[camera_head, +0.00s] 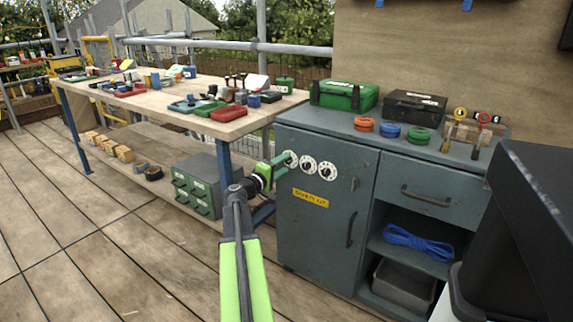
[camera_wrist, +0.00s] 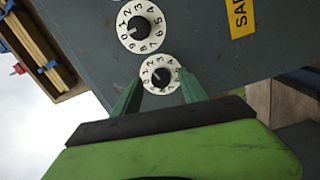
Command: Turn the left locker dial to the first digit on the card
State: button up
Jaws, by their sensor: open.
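The left dial (camera_head: 290,159) is partly covered by my gripper (camera_head: 282,161) in the head view. In the wrist view, this dial (camera_wrist: 160,75) lies between the two green fingers of my gripper (camera_wrist: 160,84), which are apart on either side of it. I cannot tell whether they touch the knob, nor which digit its mark points at.
The grey locker (camera_head: 328,222) has a yellow label (camera_head: 310,197), a door handle, a drawer and open shelves with blue rope (camera_head: 417,241). A wooden workbench (camera_head: 160,97) with tools stands left, a drawer box (camera_head: 201,185) below. A dark screen-like panel (camera_head: 535,220) is at right.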

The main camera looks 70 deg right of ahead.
jog(key=v, duration=1.6)
jog(key=shift+a, duration=0.25)
jog(key=shift+r, duration=0.1)
